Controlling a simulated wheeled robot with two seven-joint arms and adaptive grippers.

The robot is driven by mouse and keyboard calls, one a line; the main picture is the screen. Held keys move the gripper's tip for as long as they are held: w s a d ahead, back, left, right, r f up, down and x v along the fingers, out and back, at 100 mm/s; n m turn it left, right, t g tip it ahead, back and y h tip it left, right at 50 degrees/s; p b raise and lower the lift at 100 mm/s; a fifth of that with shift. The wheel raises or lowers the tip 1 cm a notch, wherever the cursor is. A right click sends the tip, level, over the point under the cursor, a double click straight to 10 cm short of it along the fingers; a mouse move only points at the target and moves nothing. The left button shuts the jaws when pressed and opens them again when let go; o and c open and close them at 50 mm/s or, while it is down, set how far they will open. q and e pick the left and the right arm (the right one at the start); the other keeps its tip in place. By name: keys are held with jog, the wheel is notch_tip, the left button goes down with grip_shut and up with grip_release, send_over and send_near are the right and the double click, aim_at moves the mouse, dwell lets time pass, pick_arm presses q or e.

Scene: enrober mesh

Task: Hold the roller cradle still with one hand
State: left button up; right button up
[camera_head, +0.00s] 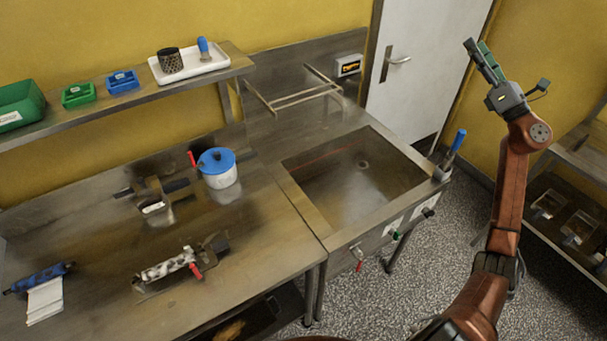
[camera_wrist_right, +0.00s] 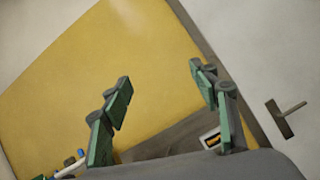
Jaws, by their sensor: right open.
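What looks like the roller cradle (camera_head: 140,287) sits on the steel worktop, low and left of centre in the head view. It carries a patchy light-and-dark roller (camera_head: 168,266) with a red handle (camera_head: 196,271) at its right end. The cradle does not show in the wrist view. My left gripper is not in view.
A blue-lidded pot (camera_head: 219,168) and a small metal container (camera_head: 155,208) stand behind the cradle. A blue roll with white sheets (camera_head: 44,299) lies left of it. A sink basin (camera_head: 352,185) is to the right. A shelf (camera_head: 140,92) with bins and a tray runs above.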

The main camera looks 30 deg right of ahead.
jog(key=w+a+f+n+g+y, duration=0.25)
jog(key=w+a+f+y, duration=0.2)
jog(key=w+a, duration=0.35)
jog(key=w+a+f+n+g+y, duration=0.1)
jog(key=w+a+f+n+y, duration=0.3)
jog(key=w+a, duration=0.45)
jog(key=w+a+f+n+g+y, duration=0.2)
jog(key=a, duration=0.6)
jog(key=w+a+f+n+g+y, duration=0.2)
jog(key=a+g, duration=0.1)
jog(key=a, duration=0.4)
jog(key=w+a+f+n+g+y, duration=0.2)
jog(key=a, duration=0.6)
jog(key=n+g+h, duration=0.8)
jog(key=n+g, duration=0.3)
jog(key=g, duration=0.2)
send_over(202, 249)
jog(key=d, duration=0.4)
notch_tip(202, 249, down, 20)
jog(key=x, duration=1.2)
jog(key=shift+s+d, duration=0.2)
grip_shut()
